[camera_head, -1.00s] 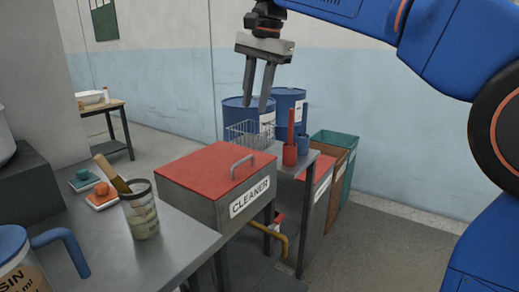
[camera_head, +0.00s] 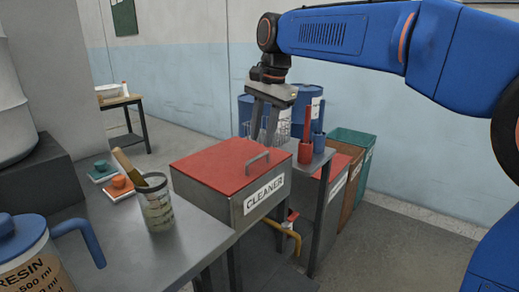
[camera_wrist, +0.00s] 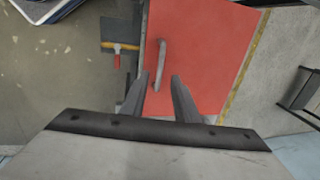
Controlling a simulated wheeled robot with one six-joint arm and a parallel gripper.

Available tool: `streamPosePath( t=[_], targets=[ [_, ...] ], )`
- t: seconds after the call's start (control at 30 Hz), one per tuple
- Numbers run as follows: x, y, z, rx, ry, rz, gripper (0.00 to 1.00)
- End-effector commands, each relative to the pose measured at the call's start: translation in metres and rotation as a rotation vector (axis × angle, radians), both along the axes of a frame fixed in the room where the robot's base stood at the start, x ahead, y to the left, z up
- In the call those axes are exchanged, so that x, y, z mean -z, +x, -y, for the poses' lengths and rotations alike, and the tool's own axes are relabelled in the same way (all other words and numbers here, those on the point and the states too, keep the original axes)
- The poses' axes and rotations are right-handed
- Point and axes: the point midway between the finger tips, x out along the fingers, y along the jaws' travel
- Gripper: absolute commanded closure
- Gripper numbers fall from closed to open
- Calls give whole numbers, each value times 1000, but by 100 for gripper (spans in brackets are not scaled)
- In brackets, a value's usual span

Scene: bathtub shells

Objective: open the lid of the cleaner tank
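The cleaner tank (camera_head: 235,205) is a grey metal box with a white CLEANER label on its front. Its red lid (camera_head: 215,165) lies flat and shut on top. A grey bar handle (camera_head: 258,160) stands on the lid near its right edge. My gripper (camera_head: 263,138) points down above the handle, its two fingers apart and empty. In the wrist view the red lid (camera_wrist: 205,50) lies below, and the handle (camera_wrist: 161,62) shows just beyond and between the open fingertips (camera_wrist: 161,77). I cannot tell the exact height of the gap.
A wire basket (camera_head: 283,131) and red and blue containers (camera_head: 305,147) stand on the surface behind the tank. A steel bench with a measuring cup (camera_head: 156,207) and a resin jug (camera_head: 35,262) is at the left. A yellow pipe (camera_head: 292,236) sits below the tank.

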Motion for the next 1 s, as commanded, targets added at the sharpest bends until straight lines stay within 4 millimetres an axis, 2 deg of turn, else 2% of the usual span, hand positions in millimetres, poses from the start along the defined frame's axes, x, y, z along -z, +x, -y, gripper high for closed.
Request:
streamPosePath(
  t=[0.1, 0.3, 0.5, 0.73, 0.77, 0.87, 1.0],
  targets=[
    [20, 2, -3, 0, -2, -3, 72],
    [43, 5, -7, -1, -1, -2, 72],
    [51, 6, -8, -1, -1, 0, 72],
    [52, 6, -8, 0, 0, 0, 72],
    [52, 6, -8, 0, 0, 0, 74],
    [51, 6, -8, 0, 0, 0, 98],
    [51, 6, -8, 0, 0, 0, 100]
  ],
)
